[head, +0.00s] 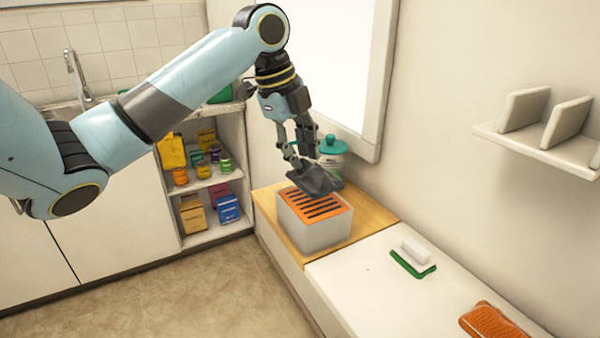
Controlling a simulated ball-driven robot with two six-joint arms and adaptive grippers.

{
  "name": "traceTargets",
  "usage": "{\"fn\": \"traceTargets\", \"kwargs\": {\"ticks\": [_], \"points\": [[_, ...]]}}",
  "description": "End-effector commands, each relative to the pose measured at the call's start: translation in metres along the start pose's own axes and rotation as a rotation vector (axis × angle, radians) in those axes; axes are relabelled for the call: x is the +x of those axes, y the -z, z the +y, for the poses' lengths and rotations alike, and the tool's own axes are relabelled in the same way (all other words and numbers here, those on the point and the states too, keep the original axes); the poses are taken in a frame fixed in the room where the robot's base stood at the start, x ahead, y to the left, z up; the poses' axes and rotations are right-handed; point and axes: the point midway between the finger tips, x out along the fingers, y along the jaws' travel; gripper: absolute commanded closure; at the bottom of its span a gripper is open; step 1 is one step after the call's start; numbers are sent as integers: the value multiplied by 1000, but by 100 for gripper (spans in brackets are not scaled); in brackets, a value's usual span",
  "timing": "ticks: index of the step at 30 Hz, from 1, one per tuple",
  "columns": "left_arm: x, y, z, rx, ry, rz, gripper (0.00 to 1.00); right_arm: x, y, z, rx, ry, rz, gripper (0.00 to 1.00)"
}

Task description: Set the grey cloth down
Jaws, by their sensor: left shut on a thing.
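The cloth is over the back part of a light grey box with an orange slotted top (322,208). I cannot tell whether the cloth touches the top. The box stands on a wooden board (375,219) at the far end of the white counter. My right gripper is not in view.
A teal-lidded jar (334,146) stands behind the gripper. A green and white brush (414,258) and an orange sponge-like item (490,320) lie on the counter (350,285). A wall shelf (545,142) juts out at right.

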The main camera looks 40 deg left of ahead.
Motion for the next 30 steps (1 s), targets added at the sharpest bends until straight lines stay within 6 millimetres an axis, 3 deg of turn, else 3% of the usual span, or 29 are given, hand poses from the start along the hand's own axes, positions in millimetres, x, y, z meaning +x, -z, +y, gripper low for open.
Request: {"fn": "traceTargets", "kwargs": {"ticks": [10,20,21,25,30], "points": [[39,-6,11,1,-2,0,100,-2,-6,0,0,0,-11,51],[42,-6,12,1,-1,-1,100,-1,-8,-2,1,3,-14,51],[42,-6,11,1,0,-1,73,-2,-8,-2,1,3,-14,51],[41,-6,11,1,0,-1,56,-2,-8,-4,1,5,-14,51],[41,-6,11,1,0,-1,54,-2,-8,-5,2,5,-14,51]]}}
